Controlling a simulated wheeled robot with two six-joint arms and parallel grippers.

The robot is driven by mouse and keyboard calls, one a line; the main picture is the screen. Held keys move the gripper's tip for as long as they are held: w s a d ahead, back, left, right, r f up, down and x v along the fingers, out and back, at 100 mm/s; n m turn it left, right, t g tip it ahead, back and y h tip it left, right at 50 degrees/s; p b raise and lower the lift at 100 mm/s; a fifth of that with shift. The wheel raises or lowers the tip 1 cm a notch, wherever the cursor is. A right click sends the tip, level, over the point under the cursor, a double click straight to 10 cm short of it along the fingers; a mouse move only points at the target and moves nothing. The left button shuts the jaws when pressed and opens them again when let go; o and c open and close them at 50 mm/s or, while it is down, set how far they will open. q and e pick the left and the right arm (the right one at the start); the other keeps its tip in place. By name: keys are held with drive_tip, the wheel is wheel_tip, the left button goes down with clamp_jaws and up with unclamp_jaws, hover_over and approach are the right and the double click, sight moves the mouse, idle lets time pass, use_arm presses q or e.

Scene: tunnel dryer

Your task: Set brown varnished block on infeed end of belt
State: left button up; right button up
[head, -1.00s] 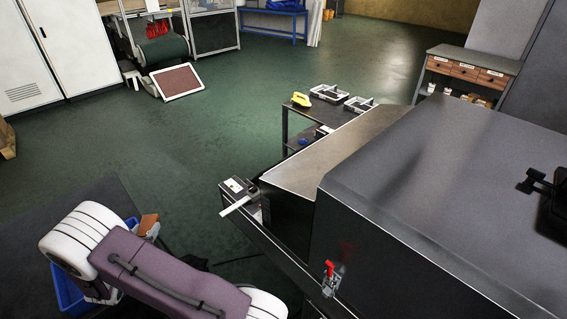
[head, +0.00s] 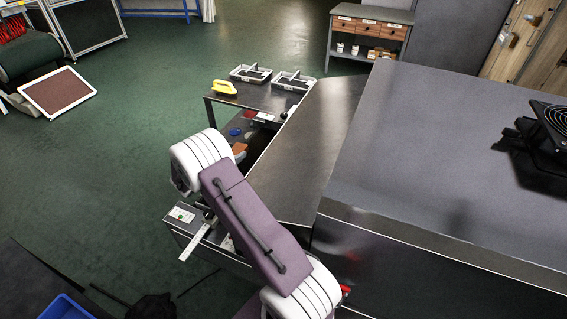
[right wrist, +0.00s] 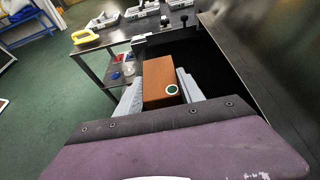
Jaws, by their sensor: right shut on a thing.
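The brown varnished block (right wrist: 163,78) sits between the two pale fingers of my right gripper (right wrist: 160,90) in the right wrist view. A white ring with a green centre marks its near end. In the head view the block (head: 239,148) shows as a small brown patch past my right arm, which hides most of the gripper. The black surface (right wrist: 228,78) beside and beyond the block, by the dryer's metal wall, looks like the belt. I cannot tell whether the block touches it. My left gripper is out of view.
The dryer hood (head: 440,160) fills the right side. A dark side table (head: 240,97) with a yellow-handled tool (head: 224,87) and grey trays (head: 250,74) stands beyond the block. A blue crate (head: 65,308) is at the lower left. Green floor is open on the left.

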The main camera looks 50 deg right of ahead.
drive_tip(key=shift+s+d+f, duration=0.25)
drive_tip(key=shift+s+d, duration=0.2)
drive_tip(key=shift+d, duration=0.15)
drive_tip(key=shift+s+r+m, duration=0.25)
drive_tip(key=shift+s+m, duration=0.05)
drive_tip(key=shift+s, duration=0.2)
drive_tip(key=shift+g, duration=0.3)
drive_tip(key=f, duration=0.6)
drive_tip(key=shift+w+d+f, duration=0.1)
drive_tip(key=shift+w+f, duration=0.1)
drive_tip(key=shift+w, duration=0.1)
drive_tip(key=shift+s+f+b, duration=0.15)
drive_tip(key=shift+f+b, duration=0.15)
drive_tip(key=shift+f, duration=0.05)
wheel_tip(320, 180, down, 3)
drive_tip(key=shift+r, duration=0.2)
drive_tip(key=shift+f, duration=0.25)
drive_tip(key=shift+f+b, duration=0.15)
drive_tip(key=shift+b, duration=0.2)
drive_tip(key=o, duration=1.4)
